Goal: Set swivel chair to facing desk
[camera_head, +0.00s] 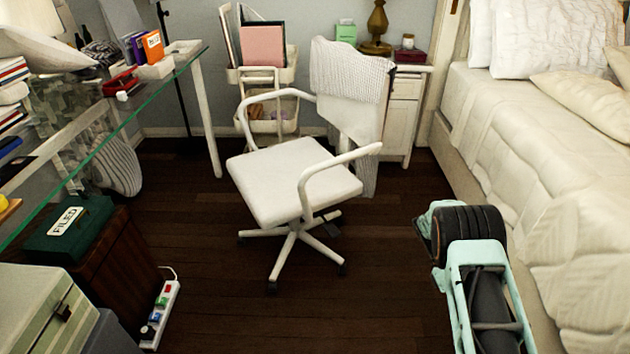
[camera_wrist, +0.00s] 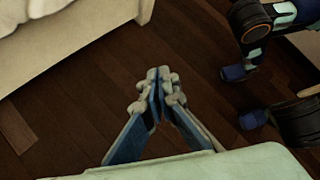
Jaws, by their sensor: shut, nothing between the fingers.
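The white swivel chair (camera_head: 290,187) stands on the dark wood floor in the middle of the head view. Its backrest, with a grey knitted throw (camera_head: 350,85) over it, is at the upper right, and its seat front points to the lower left. The glass-topped desk (camera_head: 130,110) runs along the left side, with open floor between it and the chair. My gripper (camera_wrist: 158,78) is shut and empty above bare floor in the wrist view. In the head view my arm is at the lower right, apart from the chair; the fingertips cannot be made out there.
The bed (camera_head: 570,170) fills the right side. A white trolley (camera_head: 262,95) and a nightstand (camera_head: 402,110) stand behind the chair. A power strip (camera_head: 160,315) lies on the floor by a wooden cabinet (camera_head: 115,270). Floor in front of the chair is clear.

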